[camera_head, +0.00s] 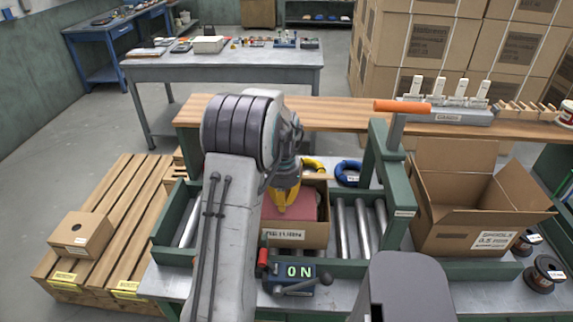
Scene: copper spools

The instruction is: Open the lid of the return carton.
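Which box is the return carton cannot be read from the labels. A brown carton (316,234) with a white label stands on the rollers in the middle, with something reddish showing at its top. My gripper (285,196), with yellow fingers, points down at this carton's top; whether it touches cannot be told. My arm hides the carton's left part, and the finger gap cannot be made out. A larger carton (465,205) on the right stands with its flaps raised open.
A green frame post (393,185) with an orange-handled lever (402,107) stands between the two larger cartons. Blue coil (348,172) and yellow coil (313,164) lie behind. Dark spools (544,273) stand at right.

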